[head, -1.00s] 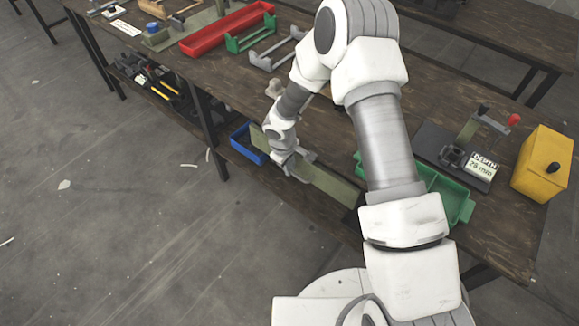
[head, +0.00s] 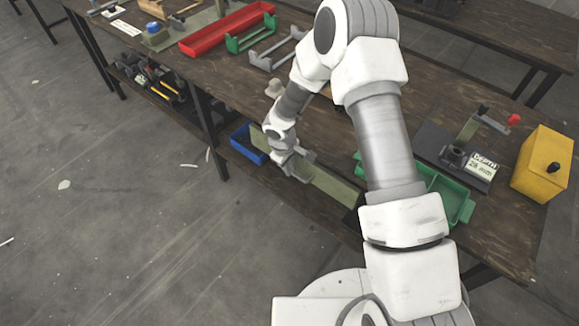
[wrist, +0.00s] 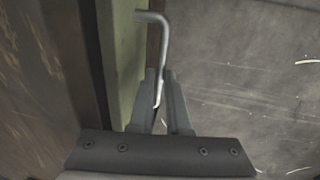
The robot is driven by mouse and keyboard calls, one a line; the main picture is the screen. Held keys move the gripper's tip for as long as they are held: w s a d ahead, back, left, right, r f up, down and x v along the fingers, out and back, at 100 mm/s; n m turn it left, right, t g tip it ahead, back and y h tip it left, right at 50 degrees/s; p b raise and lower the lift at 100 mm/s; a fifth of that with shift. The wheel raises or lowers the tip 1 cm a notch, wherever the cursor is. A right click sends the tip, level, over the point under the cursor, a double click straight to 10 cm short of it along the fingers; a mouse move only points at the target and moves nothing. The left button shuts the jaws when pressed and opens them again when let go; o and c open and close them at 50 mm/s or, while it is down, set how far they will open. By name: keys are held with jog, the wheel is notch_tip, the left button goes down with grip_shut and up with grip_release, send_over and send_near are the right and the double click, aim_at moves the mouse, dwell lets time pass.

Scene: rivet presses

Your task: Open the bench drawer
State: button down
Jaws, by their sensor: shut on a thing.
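The bench drawer shows its green front (head: 335,186) under the edge of the dark wooden bench top; in the wrist view the green front (wrist: 127,60) runs beside the bench. A bent grey metal handle (wrist: 154,19) stands out from it. My gripper (wrist: 160,98) is shut on the handle, its fingers on either side of the bar. In the head view my gripper (head: 294,166) is at the drawer front, partly hidden by its own wrist. The drawer front sits close along the bench edge, and no drawer inside shows.
A blue bin (head: 247,145) is below the bench, left of my gripper. On the bench top are a green tray (head: 450,194), a yellow box (head: 543,165), a press (head: 455,155) and a red tray (head: 228,28). The floor in front is clear.

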jog(key=s+a+b, duration=1.1)
jog(key=s+a, duration=0.4)
jog(key=s, duration=0.5)
jog(key=shift+a+b, duration=0.2)
jog(key=shift+b, duration=0.1)
jog(key=c, duration=0.9)
grip_release()
jog(key=shift+w, duration=0.1)
jog(key=s+r+p, duration=0.1)
jog(key=r, duration=0.4)
jog(key=a+r+p, duration=0.1)
jog(key=r+p, duration=0.1)
jog(key=r, duration=0.4)
jog(key=s+a+r+p, duration=0.1)
jog(key=r+p, duration=0.1)
jog(key=r, duration=0.4)
jog(key=shift+s+r, duration=0.1)
jog(key=shift+s, duration=0.2)
